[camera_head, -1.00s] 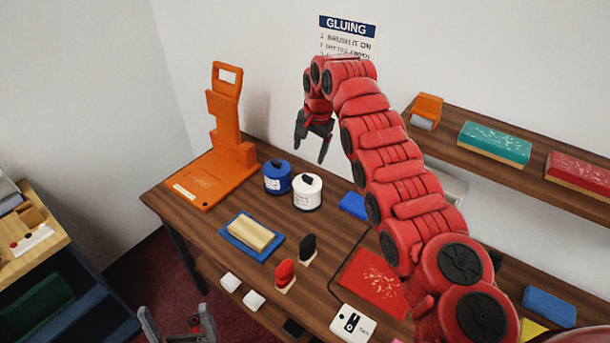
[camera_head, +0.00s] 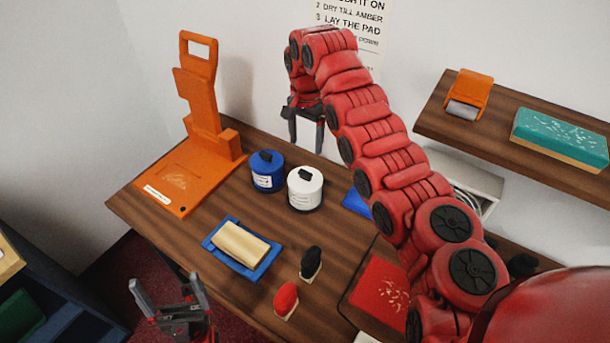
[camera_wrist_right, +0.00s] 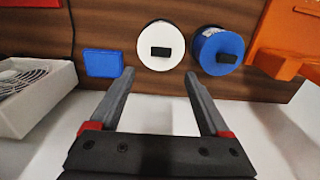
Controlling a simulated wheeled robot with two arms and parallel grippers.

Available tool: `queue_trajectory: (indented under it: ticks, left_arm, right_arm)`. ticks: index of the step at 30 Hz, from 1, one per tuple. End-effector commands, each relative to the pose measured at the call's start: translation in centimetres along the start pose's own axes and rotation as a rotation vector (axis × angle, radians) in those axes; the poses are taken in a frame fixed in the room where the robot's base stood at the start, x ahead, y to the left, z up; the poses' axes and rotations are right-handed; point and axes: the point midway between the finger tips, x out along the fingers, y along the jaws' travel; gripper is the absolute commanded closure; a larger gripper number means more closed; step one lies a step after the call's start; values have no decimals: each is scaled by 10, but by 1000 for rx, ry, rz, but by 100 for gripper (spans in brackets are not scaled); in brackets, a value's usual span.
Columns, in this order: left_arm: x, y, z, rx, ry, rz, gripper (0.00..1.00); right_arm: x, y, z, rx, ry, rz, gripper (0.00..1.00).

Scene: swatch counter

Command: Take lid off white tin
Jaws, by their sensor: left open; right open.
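The white tin (camera_head: 305,190) stands upright on the wooden counter, with its white lid on and a black knob on top. In the right wrist view the white tin (camera_wrist_right: 161,46) lies beyond the fingertips, its lid seen from above. A blue tin (camera_head: 267,172) with a similar black knob stands close to its left. My right gripper (camera_head: 306,135) is open and empty, above and behind the tins; its two fingers also show in the right wrist view (camera_wrist_right: 163,95). My left gripper (camera_head: 168,295) is open and empty, low in front of the counter's front edge.
An orange press (camera_head: 200,150) stands left of the tins. A blue tray (camera_head: 240,265) with a beige pad lies in front. A black-handled brush (camera_head: 311,262) and a red-handled one (camera_head: 286,299) are nearer. A shelf (camera_head: 505,130) juts from the wall at right.

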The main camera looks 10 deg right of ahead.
Motion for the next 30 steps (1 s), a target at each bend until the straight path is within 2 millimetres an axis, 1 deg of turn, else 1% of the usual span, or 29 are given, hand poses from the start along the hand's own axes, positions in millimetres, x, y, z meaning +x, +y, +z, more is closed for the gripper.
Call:
queue_trajectory:
  ticks: [1,4,8,12,16,19,24,27,30]
  left_arm:
    - [4,0,-1,0,0,0,0]
    - [9,0,-2,0,0,0,0]
    - [12,-1,-2,0,0,0,0]
    - [10,0,-2,0,0,0,0]
    - [11,-1,-2,0,0,0,0]
    - [20,-1,-3,0,0,0,0]
    - [40,-2,-7,0,0,0,0]
    - [42,-2,-7,0,0,0,0]
    - [43,-2,-7,0,0,0,0]
  right_arm:
    - [6,-1,1,-2,-2,-1,20]
    - [23,0,2,-2,-4,0,20]
    - [43,-2,2,-3,-2,-1,20]
    - [63,-2,1,-2,-1,-1,20]
    - [70,-1,0,-2,1,0,20]
    - [75,0,0,-2,-1,4,20]
    - [96,0,-2,-1,-2,5,20]
    - [110,-1,-3,-2,1,3,20]
    - [118,-1,-3,-2,2,1,20]
